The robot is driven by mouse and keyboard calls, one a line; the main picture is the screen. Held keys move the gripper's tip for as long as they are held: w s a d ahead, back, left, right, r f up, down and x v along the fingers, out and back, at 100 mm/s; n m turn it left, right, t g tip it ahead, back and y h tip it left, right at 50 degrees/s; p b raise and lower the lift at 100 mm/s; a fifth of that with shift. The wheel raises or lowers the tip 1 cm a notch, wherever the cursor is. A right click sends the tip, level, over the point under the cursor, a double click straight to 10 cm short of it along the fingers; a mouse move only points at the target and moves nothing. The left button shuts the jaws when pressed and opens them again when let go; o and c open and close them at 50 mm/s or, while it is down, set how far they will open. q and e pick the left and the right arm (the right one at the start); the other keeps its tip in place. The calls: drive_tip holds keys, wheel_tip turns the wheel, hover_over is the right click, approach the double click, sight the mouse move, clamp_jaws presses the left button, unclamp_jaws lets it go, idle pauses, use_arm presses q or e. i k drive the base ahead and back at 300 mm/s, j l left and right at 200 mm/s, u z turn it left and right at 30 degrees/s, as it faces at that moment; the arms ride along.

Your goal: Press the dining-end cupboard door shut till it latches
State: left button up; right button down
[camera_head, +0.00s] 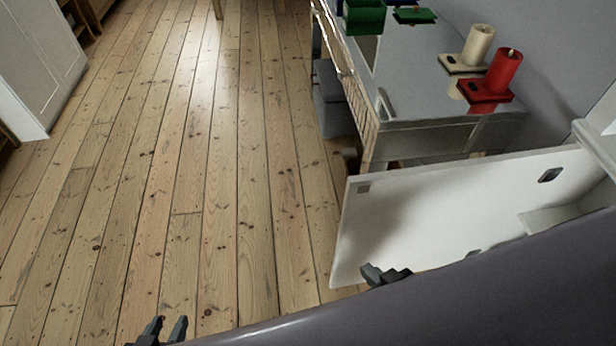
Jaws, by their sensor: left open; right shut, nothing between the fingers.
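The white cupboard door (400,215) stands wide open at the right, with its inner face towards me. A small catch plate (363,189) shows near its free top corner, and a dark metal fitting (549,175) near its hinge side. The cupboard (597,146) is cut off by the right edge of the picture. My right gripper (388,274) is shut and empty, in front of the door's lower part; I cannot tell whether it touches. My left gripper (168,326) is open and empty over the floor, well left of the door.
A grey table (420,85) stands just beyond the door, bearing a cream candle (477,45), a red candle (504,70) and green holders (365,18). A grey seat (335,105) is beside it. A white cabinet (40,60) stands far left. The floorboards (200,150) between are clear.

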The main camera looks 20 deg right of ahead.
sight(422, 218)
drive_tip(key=k+l+u, duration=0.1)
drive_tip(key=u, duration=0.3)
drive_tip(key=k+l+u, duration=0.15)
drive_tip(key=u, duration=0.25)
drive_tip(key=k+l, duration=0.4)
drive_tip(key=k, duration=0.2)
